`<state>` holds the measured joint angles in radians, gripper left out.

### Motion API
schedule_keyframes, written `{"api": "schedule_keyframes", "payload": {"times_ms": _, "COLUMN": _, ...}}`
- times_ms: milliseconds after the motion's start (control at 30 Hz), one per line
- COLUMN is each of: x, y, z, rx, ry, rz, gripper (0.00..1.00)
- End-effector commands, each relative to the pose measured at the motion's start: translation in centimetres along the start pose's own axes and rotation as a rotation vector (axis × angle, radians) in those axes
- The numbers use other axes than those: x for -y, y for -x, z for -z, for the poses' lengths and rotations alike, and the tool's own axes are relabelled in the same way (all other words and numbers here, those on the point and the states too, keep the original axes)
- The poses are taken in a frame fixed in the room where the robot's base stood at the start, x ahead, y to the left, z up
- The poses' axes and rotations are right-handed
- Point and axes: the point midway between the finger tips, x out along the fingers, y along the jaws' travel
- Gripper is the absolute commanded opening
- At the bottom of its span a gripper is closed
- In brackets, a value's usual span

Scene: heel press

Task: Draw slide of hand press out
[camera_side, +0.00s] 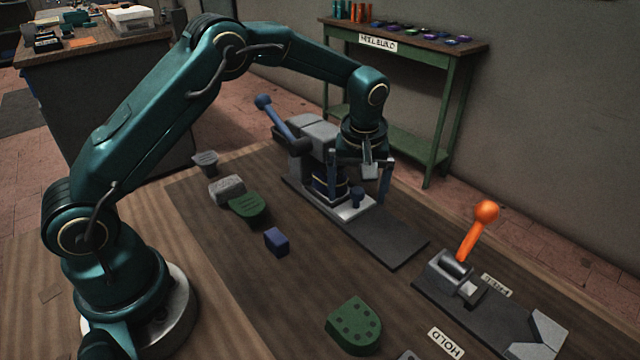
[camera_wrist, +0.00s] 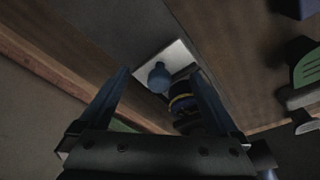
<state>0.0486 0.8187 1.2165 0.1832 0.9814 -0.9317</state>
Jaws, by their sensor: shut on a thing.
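The hand press (camera_side: 316,135) is grey with a raised blue lever (camera_side: 281,118) and stands on a dark base plate (camera_side: 388,243). Its slide (camera_side: 343,212) is a pale plate with an upright blue knob (camera_side: 356,196) near its front. My gripper (camera_side: 358,192) points down over the slide, one finger on each side of the knob. In the wrist view the knob (camera_wrist: 160,78) stands between the fingers, on the pale slide (camera_wrist: 176,56). My gripper is shut on the knob, though the contact itself is not clear. A blue part with yellow bands (camera_wrist: 184,103) shows behind the knob.
An orange-levered press (camera_side: 450,272) stands to the right. Left of the hand press lie a green heel piece (camera_side: 247,207), a grey block (camera_side: 226,188) and a blue block (camera_side: 277,241). Another green piece (camera_side: 354,325) lies in front. The base plate before the slide is clear.

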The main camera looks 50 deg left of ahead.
Motion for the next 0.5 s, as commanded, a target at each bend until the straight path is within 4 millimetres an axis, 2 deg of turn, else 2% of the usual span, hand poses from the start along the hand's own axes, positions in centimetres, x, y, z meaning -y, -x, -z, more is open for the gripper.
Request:
{"api": "schedule_keyframes", "payload": {"times_ms": 33, "x": -0.4, "y": -1.1, "z": -0.7, "rx": 0.008, "ry": -0.006, "rz": -0.002, "gripper": 0.57}}
{"api": "schedule_keyframes", "payload": {"times_ms": 500, "x": -2.6, "y": -0.6, "z": -2.8, "rx": 0.007, "ry": -0.007, "rz": -0.002, "gripper": 0.55}}
